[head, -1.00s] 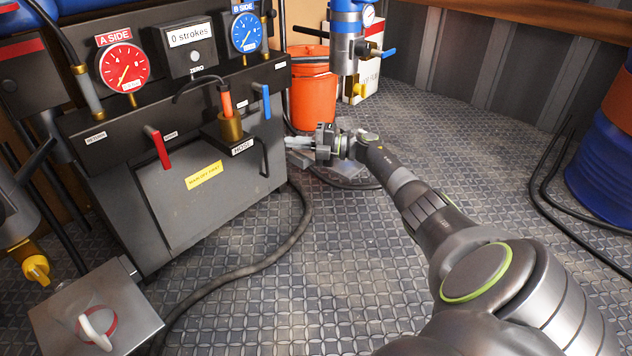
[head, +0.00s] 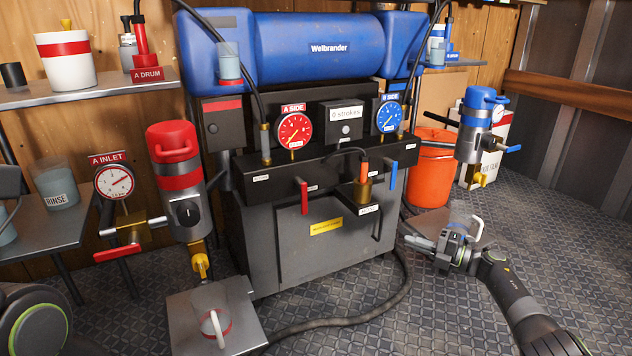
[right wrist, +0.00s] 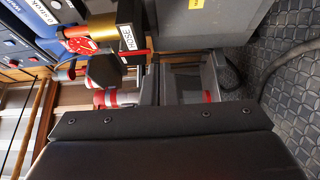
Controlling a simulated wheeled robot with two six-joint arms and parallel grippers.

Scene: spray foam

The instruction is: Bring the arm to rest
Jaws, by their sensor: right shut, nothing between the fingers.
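My right gripper (head: 416,241) is shut and empty. It is low in the head view, right of the grey machine (head: 270,240), with its fingers pointing left. It appears in front of a grey plate with a white hooked handle (head: 477,228); I cannot tell whether they touch. My right arm (head: 512,300) reaches in from the lower right. In the right wrist view the dark gripper body (right wrist: 160,145) fills the lower part. My left gripper is out of view; only a joint of my left arm (head: 38,328) shows at the lower left.
A blue-topped pump (head: 474,130) hangs above my right gripper, with an orange bucket (head: 431,170) behind. A red-topped pump (head: 178,190) stands left, over a grey box (head: 240,300). A black hose (head: 395,295) lies on the floor. Floor at the right is clear.

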